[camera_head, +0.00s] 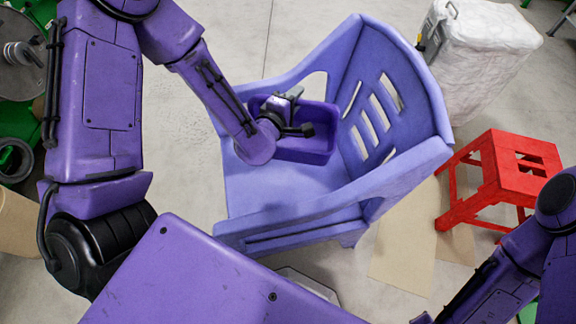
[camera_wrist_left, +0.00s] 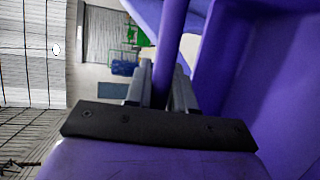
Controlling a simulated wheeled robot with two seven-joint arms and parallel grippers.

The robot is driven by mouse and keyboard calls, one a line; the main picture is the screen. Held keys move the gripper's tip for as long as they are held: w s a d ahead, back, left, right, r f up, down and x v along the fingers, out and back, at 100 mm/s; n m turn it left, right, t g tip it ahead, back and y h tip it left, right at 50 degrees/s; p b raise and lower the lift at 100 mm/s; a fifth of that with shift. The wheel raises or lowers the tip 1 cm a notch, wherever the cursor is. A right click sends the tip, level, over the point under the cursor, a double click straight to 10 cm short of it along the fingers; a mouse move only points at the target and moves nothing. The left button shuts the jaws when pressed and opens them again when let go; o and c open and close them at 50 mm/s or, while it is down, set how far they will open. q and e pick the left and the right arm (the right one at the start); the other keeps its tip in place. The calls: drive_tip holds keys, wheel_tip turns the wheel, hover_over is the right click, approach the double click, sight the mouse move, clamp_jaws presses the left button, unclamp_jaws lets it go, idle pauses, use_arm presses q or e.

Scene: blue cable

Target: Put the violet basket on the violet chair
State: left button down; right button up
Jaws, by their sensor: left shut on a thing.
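The violet basket (camera_head: 318,153) is in the head view, over the seat of the lighter violet chair (camera_head: 285,188), close to its slatted backrest. I cannot tell whether the basket's bottom touches the seat. My left gripper (camera_head: 291,96) is shut on the basket's wall at its far rim. In the left wrist view the two grey fingers (camera_wrist_left: 160,88) pinch a thin violet wall (camera_wrist_left: 172,40) of the basket. My left wrist hides part of the basket. My right arm enters at the lower right, away from the chair; its gripper is not clearly in view.
A red stool (camera_head: 520,165) stands right of the chair. A white wrapped container (camera_head: 480,55) stands behind it. Flat cardboard (camera_head: 403,240) lies on the floor between chair and stool. The chair's near armrest (camera_head: 345,205) rises beside the seat.

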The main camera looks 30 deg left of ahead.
use_arm(q)
drive_tip(key=w+a+f+b, duration=0.1)
drive_tip(key=f+b, duration=0.2)
drive_tip(key=w+a+f+b, duration=0.1)
drive_tip(key=f+b, duration=0.1)
drive_tip(key=f, duration=0.2)
drive_tip(key=w+a+f+b, duration=0.1)
drive_tip(key=f+b, duration=0.2)
drive_tip(key=f, duration=0.1)
drive_tip(key=shift+a+f+b, duration=0.25)
drive_tip(key=shift+a+b, duration=0.05)
wheel_tip(320, 180, down, 10)
drive_tip(key=b, duration=0.2)
drive_tip(key=shift+r, duration=0.2)
drive_tip(key=c, duration=1)
unclamp_jaws()
drive_tip(key=shift+f, duration=0.15)
drive_tip(key=shift+o, duration=0.2)
drive_tip(key=s+r, duration=0.1)
drive_tip(key=s, duration=0.6)
drive_tip(key=shift+s+r, duration=0.2)
drive_tip(key=shift+r, duration=0.15)
